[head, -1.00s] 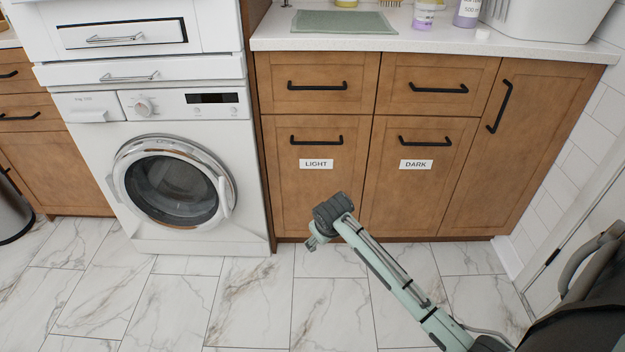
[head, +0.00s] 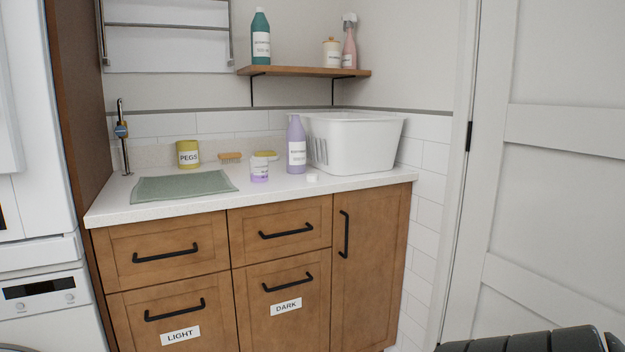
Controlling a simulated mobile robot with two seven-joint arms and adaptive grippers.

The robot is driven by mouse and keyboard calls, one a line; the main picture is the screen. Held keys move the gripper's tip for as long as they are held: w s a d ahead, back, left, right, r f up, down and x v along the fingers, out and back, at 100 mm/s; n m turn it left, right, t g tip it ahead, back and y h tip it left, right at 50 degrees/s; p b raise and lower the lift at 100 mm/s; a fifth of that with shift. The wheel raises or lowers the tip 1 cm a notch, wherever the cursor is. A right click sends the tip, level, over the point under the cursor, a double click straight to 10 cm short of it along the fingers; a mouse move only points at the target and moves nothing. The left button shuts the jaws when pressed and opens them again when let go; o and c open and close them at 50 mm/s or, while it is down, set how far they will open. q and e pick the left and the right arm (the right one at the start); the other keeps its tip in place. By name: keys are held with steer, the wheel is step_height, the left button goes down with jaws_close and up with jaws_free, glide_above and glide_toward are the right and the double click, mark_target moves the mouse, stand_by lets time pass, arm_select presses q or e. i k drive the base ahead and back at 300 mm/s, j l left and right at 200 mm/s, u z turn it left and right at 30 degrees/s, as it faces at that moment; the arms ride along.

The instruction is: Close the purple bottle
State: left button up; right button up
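The purple bottle (head: 297,146) stands upright on the white counter (head: 210,207), in front of the white basket. Its neck top looks open, with no cap on it that I can make out. A small white cap (head: 312,177) lies on the counter just right of the bottle's base. A small purple and white tub (head: 259,169) stands to the bottle's left. Neither gripper shows in the head view now.
A white basket (head: 356,143) stands behind and right of the bottle. A yellow pegs tin (head: 188,154), brushes (head: 230,157) and a green mat (head: 183,187) are on the left. A wall shelf (head: 304,71) holds bottles above. A white door (head: 550,180) is at right.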

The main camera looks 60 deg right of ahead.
mark_target(296, 134)
steer(key=l+z, duration=0.15)
steer(key=z, duration=0.2)
steer(key=l+z, duration=0.15)
steer(key=z, duration=0.2)
steer(key=i+l+z, duration=0.1)
steer(key=z, duration=0.6)
steer(key=l+z, duration=0.1)
steer(key=z, duration=0.25)
steer(key=i+z, duration=0.1)
steer(key=z, duration=0.3)
steer(key=l+z, duration=0.1)
steer(key=z, duration=0.25)
